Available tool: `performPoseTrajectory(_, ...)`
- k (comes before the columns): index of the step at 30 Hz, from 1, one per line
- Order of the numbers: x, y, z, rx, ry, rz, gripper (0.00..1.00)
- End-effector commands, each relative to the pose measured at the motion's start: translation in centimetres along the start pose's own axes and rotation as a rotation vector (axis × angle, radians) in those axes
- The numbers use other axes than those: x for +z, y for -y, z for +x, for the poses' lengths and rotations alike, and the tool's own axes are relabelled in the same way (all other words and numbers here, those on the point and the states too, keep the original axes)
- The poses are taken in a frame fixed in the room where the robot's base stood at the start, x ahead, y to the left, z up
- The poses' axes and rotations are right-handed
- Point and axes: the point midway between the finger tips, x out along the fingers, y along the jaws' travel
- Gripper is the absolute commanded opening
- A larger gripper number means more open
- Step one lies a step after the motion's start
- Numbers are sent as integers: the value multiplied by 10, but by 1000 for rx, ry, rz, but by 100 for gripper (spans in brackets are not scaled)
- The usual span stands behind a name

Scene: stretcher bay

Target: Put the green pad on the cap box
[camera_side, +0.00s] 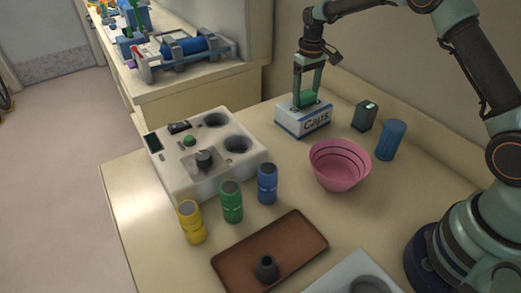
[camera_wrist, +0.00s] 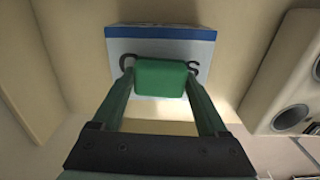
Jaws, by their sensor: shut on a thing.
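The green pad (camera_side: 308,97) is between the fingertips of my gripper (camera_side: 306,95), at the top of the white and blue cap box (camera_side: 303,122) marked "Caps". In the side view the pad appears to be at the box's top face; I cannot tell whether it touches. The wrist view shows the green pad (camera_wrist: 161,78) between the two fingers of my gripper (camera_wrist: 160,82), in front of the cap box (camera_wrist: 160,46). My gripper is shut on the pad. The pad hides part of the box's lettering.
A dark green box (camera_side: 364,116) and a blue cup (camera_side: 391,140) stand right of the cap box. A pink bowl (camera_side: 339,166) is in front. A white device (camera_side: 205,153) with round wells stands left. Yellow, green and blue canisters (camera_side: 232,202) and a brown tray (camera_side: 270,250) are nearer.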

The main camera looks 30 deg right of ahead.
Motion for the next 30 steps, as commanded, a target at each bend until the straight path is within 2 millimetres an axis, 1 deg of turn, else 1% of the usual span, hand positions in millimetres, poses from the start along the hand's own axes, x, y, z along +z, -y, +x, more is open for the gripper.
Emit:
performPoseTrajectory(2,0,0,4,0,-1,0,24)
performPoseTrajectory(9,0,0,4,0,-1,0,24)
performPoseTrajectory(13,0,0,7,0,-1,0,24)
performPoseTrajectory(14,0,0,7,0,-1,0,84)
performPoseTrajectory(15,0,0,6,0,-1,0,99)
performPoseTrajectory(22,0,0,6,0,-1,0,100)
performPoseTrajectory(25,0,0,2,0,-2,0,100)
performPoseTrajectory(28,-1,0,-8,0,-3,0,100)
performPoseTrajectory(30,-1,0,-20,1,-5,0,100)
